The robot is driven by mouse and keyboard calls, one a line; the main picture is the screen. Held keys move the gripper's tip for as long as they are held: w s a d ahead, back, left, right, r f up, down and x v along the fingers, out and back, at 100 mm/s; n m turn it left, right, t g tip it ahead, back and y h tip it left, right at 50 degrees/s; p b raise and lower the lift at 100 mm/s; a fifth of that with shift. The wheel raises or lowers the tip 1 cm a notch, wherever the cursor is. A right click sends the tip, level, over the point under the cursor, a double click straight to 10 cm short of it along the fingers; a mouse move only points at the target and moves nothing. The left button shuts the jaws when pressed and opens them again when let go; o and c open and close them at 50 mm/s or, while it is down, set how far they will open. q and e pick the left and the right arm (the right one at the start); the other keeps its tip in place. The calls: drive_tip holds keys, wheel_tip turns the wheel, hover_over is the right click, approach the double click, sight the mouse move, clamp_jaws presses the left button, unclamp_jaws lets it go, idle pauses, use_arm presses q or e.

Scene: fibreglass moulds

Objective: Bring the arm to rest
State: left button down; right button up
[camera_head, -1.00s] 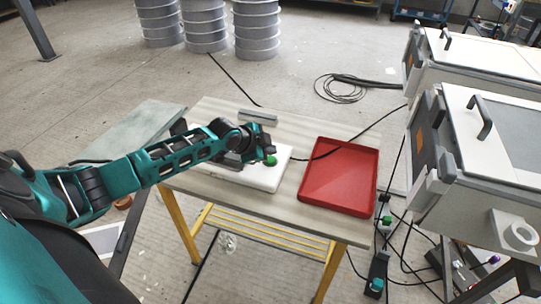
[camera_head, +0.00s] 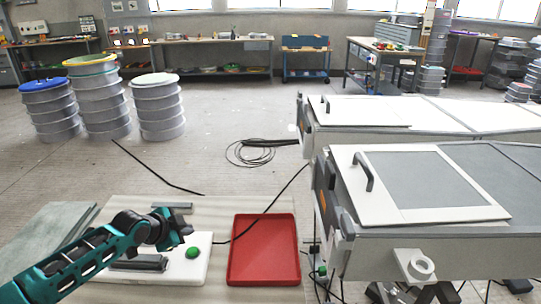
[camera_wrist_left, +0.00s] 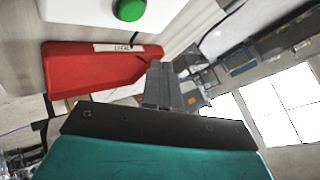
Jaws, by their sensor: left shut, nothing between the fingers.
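My left arm (camera_head: 85,255) comes in from the lower left in the head view, teal and black. My left gripper (camera_head: 184,232) is over the table beside the green round knob on the white board; its fingers are small here. In the left wrist view the fingers (camera_wrist_left: 162,85) are together, with nothing between them. The green knob (camera_head: 193,252) sits on the white board (camera_head: 190,271); it also shows at the top of the left wrist view (camera_wrist_left: 130,9). My right gripper is not in view.
A red tray (camera_head: 264,276) lies on the table to the right of the board. Large white-lidded machines (camera_head: 420,235) stand at the right. Stacked drums (camera_head: 160,110) stand on the floor behind, with open floor between.

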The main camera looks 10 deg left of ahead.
use_arm(q)
drive_tip(key=shift+n+h, duration=0.5)
drive_tip(key=shift+h, duration=0.1)
drive_tip(key=s+d+f, duration=0.1)
drive_tip(key=d, duration=0.1)
drive_tip(key=s+d+f, duration=0.2)
drive_tip(key=d, duration=0.1)
drive_tip(key=s+d+f, duration=0.2)
drive_tip(key=shift+d, duration=0.25)
drive_tip(key=shift+n+t+h, duration=0.3)
drive_tip(key=shift+n, duration=0.6)
drive_tip(key=s+d+f, duration=0.1)
drive_tip(key=s+d, duration=0.3)
drive_tip(key=s+d+f, duration=0.1)
drive_tip(key=s+d, duration=0.1)
drive_tip(key=shift+s+f, duration=0.15)
drive_tip(key=shift+f, duration=0.15)
drive_tip(key=s+d+n, duration=0.2)
drive_tip(key=s+n, duration=0.1)
drive_tip(key=s, duration=0.3)
drive_tip(key=s+d+n+t+y, duration=0.1)
drive_tip(key=s+n, duration=0.1)
drive_tip(key=s, duration=0.5)
drive_tip(key=shift+d+r+n+y, duration=0.2)
drive_tip(key=shift+d+n+y, duration=0.1)
drive_tip(key=shift+d+n, duration=0.1)
drive_tip(key=shift+s, duration=0.15)
